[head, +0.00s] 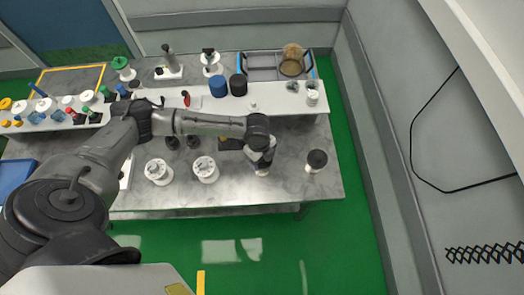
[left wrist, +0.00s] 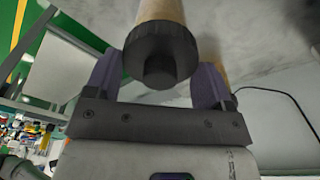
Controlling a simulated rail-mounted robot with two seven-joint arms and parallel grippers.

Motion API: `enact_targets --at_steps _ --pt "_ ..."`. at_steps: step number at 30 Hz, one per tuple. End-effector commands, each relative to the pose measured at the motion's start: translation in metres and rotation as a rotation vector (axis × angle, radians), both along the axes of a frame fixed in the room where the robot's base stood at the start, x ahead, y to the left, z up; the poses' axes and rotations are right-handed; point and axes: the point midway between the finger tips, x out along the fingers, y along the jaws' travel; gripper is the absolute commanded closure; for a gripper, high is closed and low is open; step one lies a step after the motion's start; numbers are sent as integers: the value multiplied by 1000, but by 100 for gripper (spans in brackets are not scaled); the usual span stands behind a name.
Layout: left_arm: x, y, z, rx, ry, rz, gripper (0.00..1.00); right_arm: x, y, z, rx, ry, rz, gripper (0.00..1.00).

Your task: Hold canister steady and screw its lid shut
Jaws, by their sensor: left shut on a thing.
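My left gripper (head: 262,168) is low over the right part of the bench. In the head view the arm hides most of the held thing, and only a pale bit shows under the fingers. I cannot tell how tightly the lid sits. A pale pot with a black top (head: 316,158) stands apart to the right. My right gripper is in neither view.
Two white round containers (head: 205,169) stand left of my gripper on the grey bench (head: 290,188). The bench's front right is clear.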

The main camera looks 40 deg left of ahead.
Motion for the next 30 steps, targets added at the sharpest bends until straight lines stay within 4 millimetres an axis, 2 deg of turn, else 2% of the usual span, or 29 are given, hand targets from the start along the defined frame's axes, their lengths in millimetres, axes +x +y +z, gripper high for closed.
enact_targets --at_steps 30 --pt "0 0 -13 0 1 1 47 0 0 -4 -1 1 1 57"
